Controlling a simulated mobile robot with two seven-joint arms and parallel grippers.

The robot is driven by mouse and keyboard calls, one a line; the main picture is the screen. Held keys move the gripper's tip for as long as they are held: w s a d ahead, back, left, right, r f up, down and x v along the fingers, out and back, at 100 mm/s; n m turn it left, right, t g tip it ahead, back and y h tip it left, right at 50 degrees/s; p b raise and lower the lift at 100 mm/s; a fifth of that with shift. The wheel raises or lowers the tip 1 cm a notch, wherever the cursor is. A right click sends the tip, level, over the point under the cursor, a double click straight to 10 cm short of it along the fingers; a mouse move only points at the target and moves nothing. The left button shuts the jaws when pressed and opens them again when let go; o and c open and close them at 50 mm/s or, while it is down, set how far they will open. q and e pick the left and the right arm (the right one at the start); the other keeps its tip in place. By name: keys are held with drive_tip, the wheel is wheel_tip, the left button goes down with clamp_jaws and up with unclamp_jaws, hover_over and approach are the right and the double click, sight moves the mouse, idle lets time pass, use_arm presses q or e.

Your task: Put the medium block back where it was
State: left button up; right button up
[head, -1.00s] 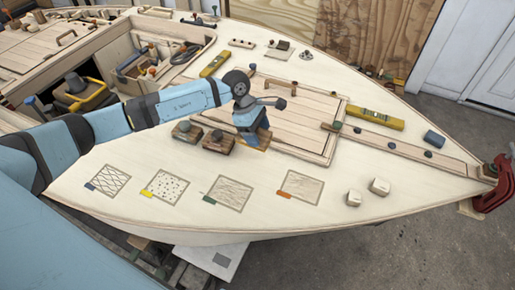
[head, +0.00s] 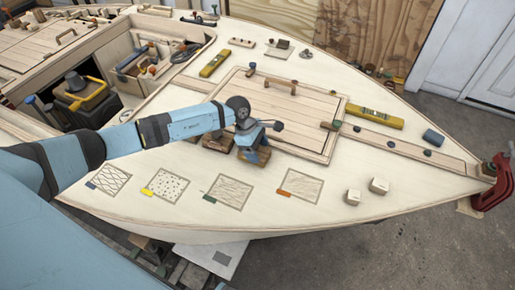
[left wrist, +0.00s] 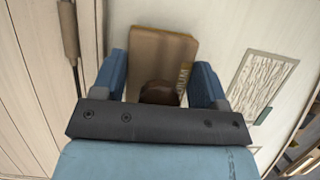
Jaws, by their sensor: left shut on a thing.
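The medium block (head: 263,157) is a brown wooden block with a dark knob, held by my left gripper (head: 252,148) in front of the hatch. In the left wrist view the block (left wrist: 150,55) sits between the two blue fingers of the gripper (left wrist: 160,88). Part of a yellow label with letters ending in "UM" shows on it. I cannot tell whether its underside touches the deck. Two similar brown blocks stand just left of it: one (head: 217,142) beside the gripper and one (head: 188,138) partly behind my arm. My right gripper is not in view.
Several sketched patches with coloured tags lie in front on the pale deck, including a green-tagged one (head: 228,191) and an orange-tagged one (head: 300,187). The raised hatch (head: 285,105) is behind the block. Two pale small blocks (head: 366,191) stand at the right.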

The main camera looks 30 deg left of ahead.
use_arm(q)
drive_tip(key=o, duration=0.9)
drive_tip(key=shift+f, duration=0.1)
drive_tip(key=shift+o, duration=0.2)
drive_tip(key=shift+r+p, duration=0.25)
drive_tip(key=shift+p, duration=0.05)
drive_tip(key=b+v, duration=0.1)
drive_tip(key=v, duration=1.1)
drive_tip(key=shift+d, duration=0.1)
